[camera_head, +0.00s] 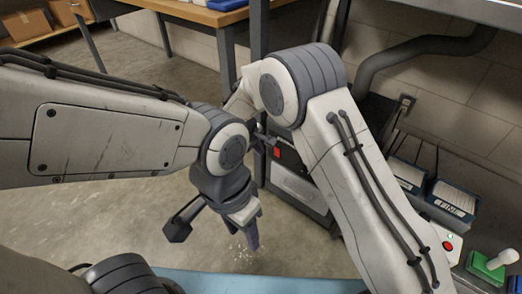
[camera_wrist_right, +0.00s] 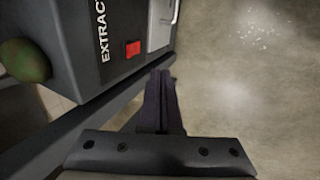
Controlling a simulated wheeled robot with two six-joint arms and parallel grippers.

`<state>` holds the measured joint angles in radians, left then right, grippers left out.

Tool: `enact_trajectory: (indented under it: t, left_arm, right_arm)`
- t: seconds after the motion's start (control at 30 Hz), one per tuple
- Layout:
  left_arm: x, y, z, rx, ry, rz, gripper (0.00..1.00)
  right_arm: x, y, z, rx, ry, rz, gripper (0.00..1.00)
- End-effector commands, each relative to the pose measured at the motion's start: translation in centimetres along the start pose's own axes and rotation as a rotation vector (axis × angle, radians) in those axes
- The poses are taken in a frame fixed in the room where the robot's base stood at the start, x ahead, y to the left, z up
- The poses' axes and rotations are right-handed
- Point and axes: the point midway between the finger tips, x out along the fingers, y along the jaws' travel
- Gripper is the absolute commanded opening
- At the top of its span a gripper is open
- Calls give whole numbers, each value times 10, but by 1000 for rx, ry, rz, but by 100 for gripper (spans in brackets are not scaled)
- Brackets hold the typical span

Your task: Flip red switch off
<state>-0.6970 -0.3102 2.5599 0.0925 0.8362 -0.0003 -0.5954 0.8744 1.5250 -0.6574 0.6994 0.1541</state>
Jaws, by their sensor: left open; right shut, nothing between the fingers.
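The red switch (camera_head: 277,152) is a small rocker on the front of a dark grey extractor box (camera_head: 298,187). In the right wrist view the red switch (camera_wrist_right: 133,49) sits beside the lettering "EXTRACT"; its on or off position is too small to tell. My right gripper (camera_wrist_right: 161,75) is shut and empty, its fingertips close to the box face, a little beside the switch. I cannot tell whether they touch the box. My left gripper (camera_head: 214,236) is open and empty above the floor, apart from the box.
A wooden-topped table (camera_head: 190,12) stands at the back. A thick dark hose (camera_head: 420,48) runs along the wall on the right. Blue file bins (camera_head: 452,198) and a green-based stamp-like item (camera_head: 486,265) are at the right. The floor (camera_head: 120,225) at the left is clear.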

Motion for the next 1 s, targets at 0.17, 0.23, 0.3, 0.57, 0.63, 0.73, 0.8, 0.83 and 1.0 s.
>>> enact_trajectory:
  t: [0.17,0.23,0.3,0.57,0.63,0.73,0.8,0.83,1.0]
  left_arm:
    - [28,-2,2,0,0,0,50]
    - [36,-3,2,0,0,0,50]
    - [43,-3,2,0,0,0,50]
    - [57,-4,3,0,0,0,50]
    - [58,-4,3,0,0,0,50]
    - [59,-4,3,0,0,0,50]
    - [58,-4,3,0,0,0,50]
    - [58,-4,3,0,0,0,50]
    - [58,-4,3,0,0,0,50]
  right_arm:
    - [48,-3,1,2,-2,-1,0]
    - [62,-3,0,3,-2,-1,0]
    - [76,-3,0,2,-1,-1,0]
    - [84,30,0,4,1,1,0]
    - [84,34,0,2,1,0,0]
    - [84,38,0,2,1,-1,0]
    - [84,38,0,1,1,-1,0]
    - [84,38,0,1,1,-1,0]
    - [84,38,0,1,1,-1,0]
